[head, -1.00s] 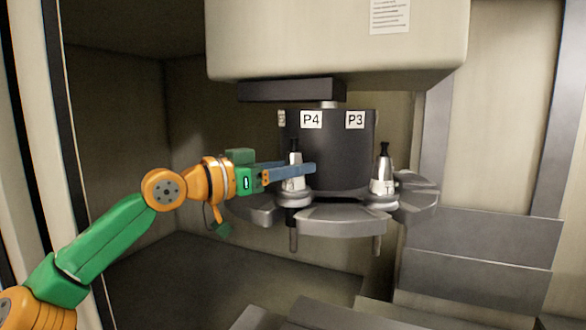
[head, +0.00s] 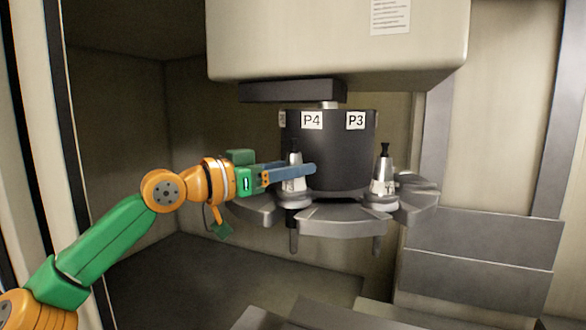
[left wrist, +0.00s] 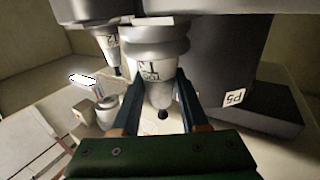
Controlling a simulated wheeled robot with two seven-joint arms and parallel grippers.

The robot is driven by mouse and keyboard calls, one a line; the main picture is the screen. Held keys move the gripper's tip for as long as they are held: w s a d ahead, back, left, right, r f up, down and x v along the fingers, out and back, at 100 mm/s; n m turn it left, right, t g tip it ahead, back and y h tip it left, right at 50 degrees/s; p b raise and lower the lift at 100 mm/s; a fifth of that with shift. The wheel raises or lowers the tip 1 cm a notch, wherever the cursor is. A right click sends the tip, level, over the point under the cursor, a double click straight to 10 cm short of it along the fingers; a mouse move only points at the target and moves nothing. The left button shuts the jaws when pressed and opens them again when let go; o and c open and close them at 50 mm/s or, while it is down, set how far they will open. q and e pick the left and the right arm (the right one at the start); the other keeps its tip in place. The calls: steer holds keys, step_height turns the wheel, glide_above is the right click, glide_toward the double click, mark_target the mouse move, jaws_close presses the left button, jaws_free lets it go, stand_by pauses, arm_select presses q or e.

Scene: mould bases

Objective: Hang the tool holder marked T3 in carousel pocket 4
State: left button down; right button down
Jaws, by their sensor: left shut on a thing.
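My left gripper (head: 308,169) is shut on a silver cone-shaped tool holder (head: 294,184) with a black top knob and a tool hanging below. In the left wrist view the held holder (left wrist: 157,70) shows a white label that starts with T; its number is hard to read. The holder is upright at the rim of the grey carousel (head: 342,217), under the P4 plate (head: 311,120). Its flange is about level with the rim. I cannot tell whether it is fully seated in the pocket. My right gripper is not in view.
Another tool holder (head: 383,175) hangs upright in the carousel near the P3 plate (head: 355,120). The dark carousel drum (head: 345,160) stands just behind the fingertips. A large beige housing (head: 330,45) overhangs from above. The space left of the carousel is free.

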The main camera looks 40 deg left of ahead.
arm_select(q)
steer(key=shift+f, duration=0.25)
stand_by(0.6)
steer(key=shift+c, duration=1.9)
jaws_free()
steer(key=shift+s+d, duration=0.15)
steer(key=shift+s, duration=0.05)
steer(key=shift+f, duration=0.1)
steer(key=shift+s+f+b, duration=0.1)
steer(key=shift+b, duration=0.35)
steer(key=b+v, duration=0.2)
steer(key=v, duration=0.1)
steer(key=b+v, duration=0.2)
steer(key=v, duration=0.2)
steer(key=shift+r+b, duration=0.2)
steer(key=shift+b, duration=0.1)
